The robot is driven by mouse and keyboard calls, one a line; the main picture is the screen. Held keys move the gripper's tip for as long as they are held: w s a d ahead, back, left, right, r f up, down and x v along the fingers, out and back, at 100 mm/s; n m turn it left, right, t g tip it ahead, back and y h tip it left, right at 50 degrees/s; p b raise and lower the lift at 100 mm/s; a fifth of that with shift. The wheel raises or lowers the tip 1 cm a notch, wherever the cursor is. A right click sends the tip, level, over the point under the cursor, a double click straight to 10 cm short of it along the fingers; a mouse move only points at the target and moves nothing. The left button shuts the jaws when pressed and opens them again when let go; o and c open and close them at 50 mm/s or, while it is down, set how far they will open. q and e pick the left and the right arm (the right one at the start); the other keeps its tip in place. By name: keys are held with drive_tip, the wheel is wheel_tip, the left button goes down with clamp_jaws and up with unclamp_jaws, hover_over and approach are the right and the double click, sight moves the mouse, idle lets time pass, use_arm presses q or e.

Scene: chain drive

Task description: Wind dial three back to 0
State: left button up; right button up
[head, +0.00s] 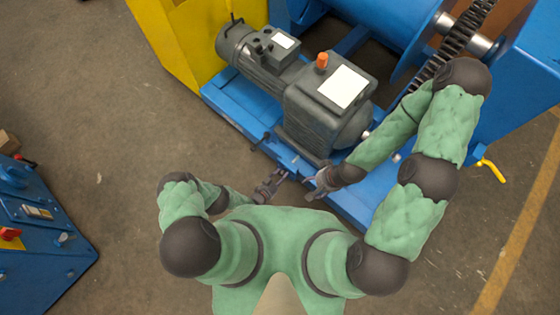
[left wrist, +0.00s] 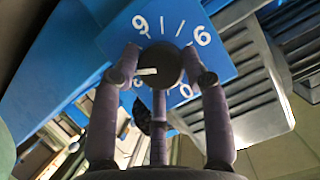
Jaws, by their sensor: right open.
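In the left wrist view, a round dark dial knob (left wrist: 161,64) sits on a blue plate (left wrist: 215,62) with white numerals and ticks. Its white pointer mark (left wrist: 147,71) points left. A 9 and a 6 show above the knob; the lower numerals are partly hidden. My left gripper (left wrist: 161,52) has fingers on both sides of the knob; I cannot tell whether they touch it. In the head view my left gripper (head: 270,184) is at the blue base's front edge. My right gripper (head: 316,184) is open beside it, to the right.
A grey motor and gearbox (head: 310,128) stand on the blue base (head: 240,108). A chain (head: 455,45) and blue drum are behind. A yellow panel (head: 165,45) is at upper left. A blue cabinet (head: 45,265) is at far left. Bare floor lies between.

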use_arm(q)
drive_tip(key=shift+w+a+f, duration=0.1)
drive_tip(key=shift+w+a, duration=0.05)
drive_tip(key=shift+a, duration=0.15)
idle(0.4)
drive_tip(key=shift+n, duration=0.3)
drive_tip(key=shift+a, duration=0.1)
drive_tip(key=shift+w+a+f+n+g+h, duration=0.1)
drive_tip(key=shift+n+g+h, duration=0.45)
drive_tip(key=shift+n, duration=0.45)
drive_tip(key=shift+w+a+n+g+h, duration=0.1)
drive_tip(key=shift+n+g+h, duration=0.25)
drive_tip(key=shift+n+h, duration=0.55)
drive_tip(key=o, duration=1.1)
drive_tip(key=shift+c, duration=0.2)
drive_tip(key=shift+s+d, duration=0.1)
drive_tip(key=shift+d, duration=0.05)
